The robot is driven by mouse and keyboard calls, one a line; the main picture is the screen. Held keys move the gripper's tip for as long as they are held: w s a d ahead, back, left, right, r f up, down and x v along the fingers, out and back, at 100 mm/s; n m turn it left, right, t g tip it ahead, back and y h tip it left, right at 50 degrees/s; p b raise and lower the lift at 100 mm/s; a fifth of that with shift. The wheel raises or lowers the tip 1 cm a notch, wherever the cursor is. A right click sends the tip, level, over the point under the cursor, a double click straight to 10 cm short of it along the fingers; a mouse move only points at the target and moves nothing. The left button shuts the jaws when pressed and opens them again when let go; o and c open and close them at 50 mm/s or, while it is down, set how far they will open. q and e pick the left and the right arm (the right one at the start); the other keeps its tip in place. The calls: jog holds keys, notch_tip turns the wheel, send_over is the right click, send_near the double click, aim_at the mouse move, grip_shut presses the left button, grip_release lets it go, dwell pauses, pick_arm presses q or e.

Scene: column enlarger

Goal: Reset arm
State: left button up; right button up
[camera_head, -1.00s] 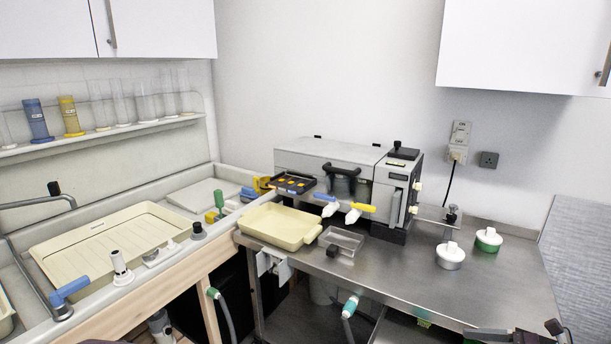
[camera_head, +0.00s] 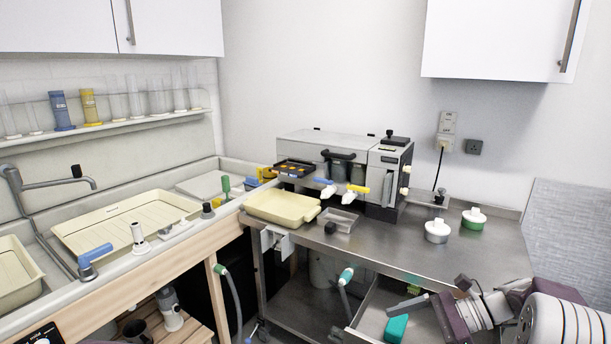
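My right arm comes in from the lower right. Its purple and grey wrist and gripper (camera_head: 412,302) are over the lower right part of the metal bench, near an open drawer or lower shelf (camera_head: 372,318). A narrow dark finger points left; I cannot tell how far the fingers are apart. No held object shows. My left gripper is not in view. The grey and white machine (camera_head: 335,143) stands at the back of the metal bench (camera_head: 390,245), with a blue handle and a yellow handle at its front. It is apart from my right gripper.
A cream tray (camera_head: 283,208) and a clear box (camera_head: 338,220) sit on the bench. Two white-topped pots, one grey (camera_head: 437,232), one green (camera_head: 473,219), stand at its right. A teal block (camera_head: 397,328) lies below. A sink with cream trays (camera_head: 125,225) is at left.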

jog(key=s+a+f+n+g+h+b, duration=0.45)
jog(key=s+a+f+n+h, duration=0.3)
jog(key=s+a+f, duration=0.4)
jog(key=s+d+f+n+t+h, duration=0.3)
jog(key=s+d+f+n+h, duration=0.15)
jog(key=d+f+n, duration=0.45)
notch_tip(320, 180, up, 18)
jog(key=w+a+n+t+p, duration=0.1)
jog(key=n+p, duration=0.1)
jog(key=p, duration=1.3)
jog(key=shift+w, duration=0.3)
jog(key=shift+c, duration=0.3)
